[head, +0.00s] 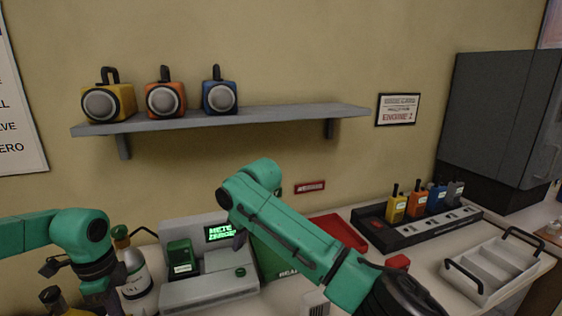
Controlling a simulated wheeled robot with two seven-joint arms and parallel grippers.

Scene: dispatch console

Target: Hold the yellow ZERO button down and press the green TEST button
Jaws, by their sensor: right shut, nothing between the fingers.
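The grey console (209,291) stands on the counter, left of centre. Its small screen (221,233) shows green text, only partly legible, that seems to start with "METE" and "ZEROE". A green handheld unit (180,262) sits in its left side. A small green button (240,272) is on its right front; I cannot read a label. I cannot make out the yellow ZERO button. My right gripper (239,241) is shut and empty beside the screen, above and apart from the green button. My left gripper (101,295) is low at the left, left of the console, its fingertips unclear.
A white spray bottle (138,282) stands between my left arm and the console. A red tray (338,232), a black charger rack (418,233) with several radios and a white caddy (492,273) are to the right. A shelf (270,117) with three lamps hangs above.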

